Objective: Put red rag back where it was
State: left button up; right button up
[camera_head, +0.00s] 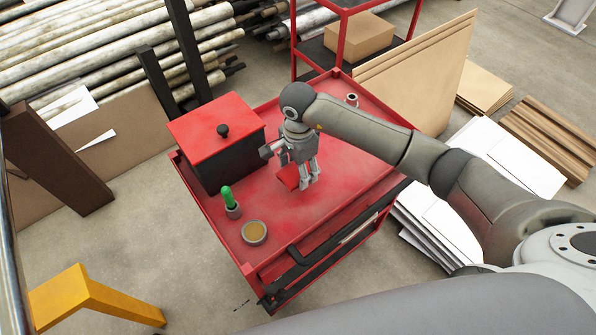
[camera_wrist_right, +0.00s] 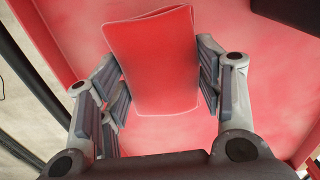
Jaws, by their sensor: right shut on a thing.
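The red rag (camera_wrist_right: 155,62) is a folded flat red cloth in the right wrist view. It stands between the fingers of my right gripper (camera_wrist_right: 157,88), which is shut on it. In the head view the rag (camera_head: 289,177) shows as a small red patch beside the fingers of my right gripper (camera_head: 307,181), over the top of the red cart (camera_head: 330,203). The rag is partly hidden by the gripper there. I cannot tell whether it touches the cart top. My left gripper is not in view.
On the cart stand a black box with a red lid (camera_head: 214,130), a green-handled tool in a small cup (camera_head: 230,200), a round tin (camera_head: 254,232) and a small white cup (camera_head: 352,99). The cart has a raised rim. The cart top right of the tin is clear.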

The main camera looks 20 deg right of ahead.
aim_at(298, 175)
jog(key=shift+w+f, duration=0.35)
jog(key=shift+f, duration=0.05)
notch_tip(298, 175, down, 3)
jog(key=shift+w+d+p, duration=0.1)
jog(key=shift+p, duration=0.65)
jog(key=shift+f, duration=0.2)
jog(key=shift+f+b, duration=0.2)
jog(key=shift+b, duration=0.1)
jog(key=o, duration=0.9)
jog(key=shift+r, duration=0.15)
